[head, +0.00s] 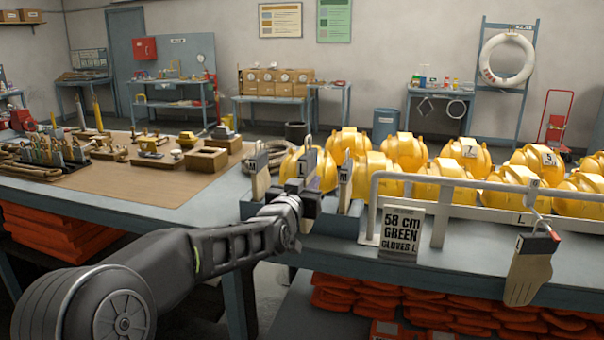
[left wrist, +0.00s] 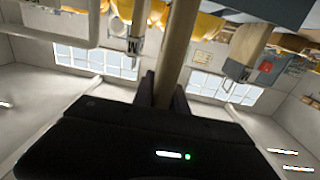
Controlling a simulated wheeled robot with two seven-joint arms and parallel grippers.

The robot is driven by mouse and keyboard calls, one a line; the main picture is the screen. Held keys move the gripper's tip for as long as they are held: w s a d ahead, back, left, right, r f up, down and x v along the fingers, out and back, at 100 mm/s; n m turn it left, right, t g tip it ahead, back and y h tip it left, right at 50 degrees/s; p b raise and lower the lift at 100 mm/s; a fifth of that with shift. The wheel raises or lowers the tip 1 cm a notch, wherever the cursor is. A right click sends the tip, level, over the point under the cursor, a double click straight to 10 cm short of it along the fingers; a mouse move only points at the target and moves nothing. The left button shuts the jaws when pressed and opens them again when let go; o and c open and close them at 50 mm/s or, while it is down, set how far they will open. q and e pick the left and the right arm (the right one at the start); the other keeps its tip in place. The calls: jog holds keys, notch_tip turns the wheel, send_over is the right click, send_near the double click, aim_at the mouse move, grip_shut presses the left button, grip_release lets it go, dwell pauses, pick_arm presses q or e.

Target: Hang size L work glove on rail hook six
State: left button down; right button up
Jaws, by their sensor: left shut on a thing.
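My left gripper (head: 306,192) is shut on the middle tan work glove (head: 303,166), which carries an L tag and has a loop at its top. In the left wrist view the gripper (left wrist: 164,92) grips this tan piece (left wrist: 180,45). Another tan glove (head: 260,178) stands to its left and one tagged M (head: 345,182) to its right. A white rail (head: 440,222) stands on the table at right. One tan glove (head: 528,272) hangs at its right end. My right gripper is out of view.
A sign (head: 401,231) reading "58 cm GREEN GLOVES L" stands before the rail. Several yellow helmets (head: 466,156) sit behind the rail. A blue-grey tray (head: 335,224) lies beneath the gloves. A brown mat (head: 178,190) with small items covers the left table.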

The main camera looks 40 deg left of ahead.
pick_arm(q)
jog(key=s+d+f+m+h, duration=0.1)
jog(key=d+f+h, duration=0.1)
jog(key=d+f, duration=1.1)
jog(key=s+d+f+m+h, duration=0.2)
jog(key=d+f+h, duration=0.1)
jog(key=d+f, duration=1)
jog(key=shift+d+f+m+t+h, duration=0.3)
jog(key=shift+d+f+t, duration=0.1)
jog(key=shift+f, duration=0.4)
jog(key=shift+r, duration=0.1)
